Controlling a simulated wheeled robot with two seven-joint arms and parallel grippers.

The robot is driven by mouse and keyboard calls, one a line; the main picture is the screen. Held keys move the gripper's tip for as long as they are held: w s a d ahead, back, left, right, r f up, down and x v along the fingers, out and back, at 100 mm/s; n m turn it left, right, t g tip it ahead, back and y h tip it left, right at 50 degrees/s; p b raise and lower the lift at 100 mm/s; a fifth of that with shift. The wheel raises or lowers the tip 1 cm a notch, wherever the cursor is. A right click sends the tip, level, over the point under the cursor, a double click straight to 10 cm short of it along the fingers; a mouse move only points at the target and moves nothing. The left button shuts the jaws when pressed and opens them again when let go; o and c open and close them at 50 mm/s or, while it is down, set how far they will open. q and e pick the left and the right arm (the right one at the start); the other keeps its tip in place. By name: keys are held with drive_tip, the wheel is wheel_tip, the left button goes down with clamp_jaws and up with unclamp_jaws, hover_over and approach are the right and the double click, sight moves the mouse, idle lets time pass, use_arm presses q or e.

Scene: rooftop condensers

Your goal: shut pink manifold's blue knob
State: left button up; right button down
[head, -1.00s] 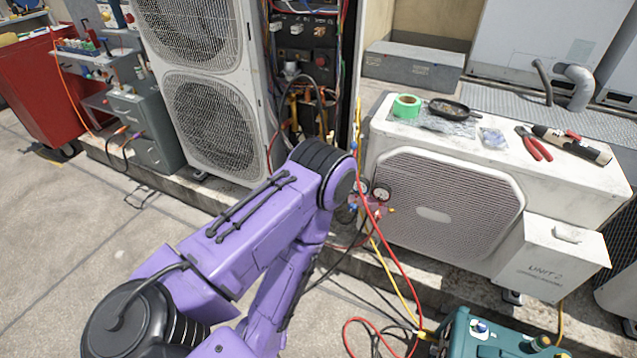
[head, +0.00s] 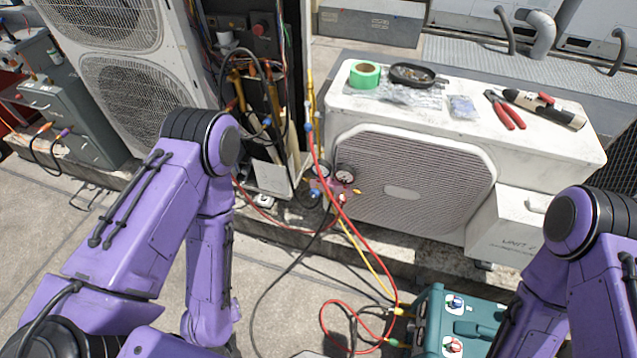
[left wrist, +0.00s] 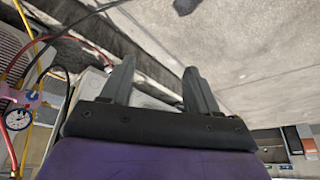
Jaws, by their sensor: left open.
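The pink manifold (head: 338,187) hangs low beside the left end of the white condenser, with two round gauges and red, yellow and dark hoses. A small blue knob (head: 314,193) shows at its left side. My left gripper (left wrist: 158,82) is open and empty, apart from the manifold.
The white condenser (head: 560,165) carries green tape (head: 364,73), a black pan, red pliers and a torch-like tool. A teal machine (head: 432,310) stands on the ground at the lower right. Hoses (head: 345,235) cross the floor before the manifold. Bare concrete lies at left.

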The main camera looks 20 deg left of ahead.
use_arm(q)
drive_tip(key=w+d+f+n+t+h+b, duration=0.1)
drive_tip(key=w+d+f+n+t+b, duration=0.15)
drive_tip(key=w+f+n+b, duration=0.45)
drive_tip(key=n+t+h+b, duration=0.3)
drive_tip(key=n+t+b, duration=0.9)
drive_tip(key=n+b, duration=1.45)
approach(314, 195)
drive_tip(key=w+m+b, duration=0.2)
drive_tip(key=w+b, duration=0.1)
drive_tip(key=w, duration=0.2)
drive_tip(key=w+m+b, duration=0.2)
drive_tip(key=w+b, duration=0.2)
drive_tip(key=w, duration=0.1)
drive_tip(key=shift+d+f, duration=0.25)
drive_tip(key=shift+w, duration=0.15)
drive_tip(key=shift+m, duration=0.25)
drive_tip(key=c, duration=1)
use_arm(e)
drive_tip(key=s+f+n+g+y, duration=0.1)
drive_tip(key=s+f+n+g, duration=0.1)
drive_tip(key=f, duration=1.8)
drive_tip(key=s+f+n+g+y, duration=0.1)
drive_tip(key=s+f+n+g, duration=0.1)
drive_tip(key=f, duration=1.8)
drive_tip(key=shift+s+a+n+g, duration=0.4)
drive_tip(key=shift+s+g, duration=0.3)
drive_tip(key=shift+s, duration=0.55)
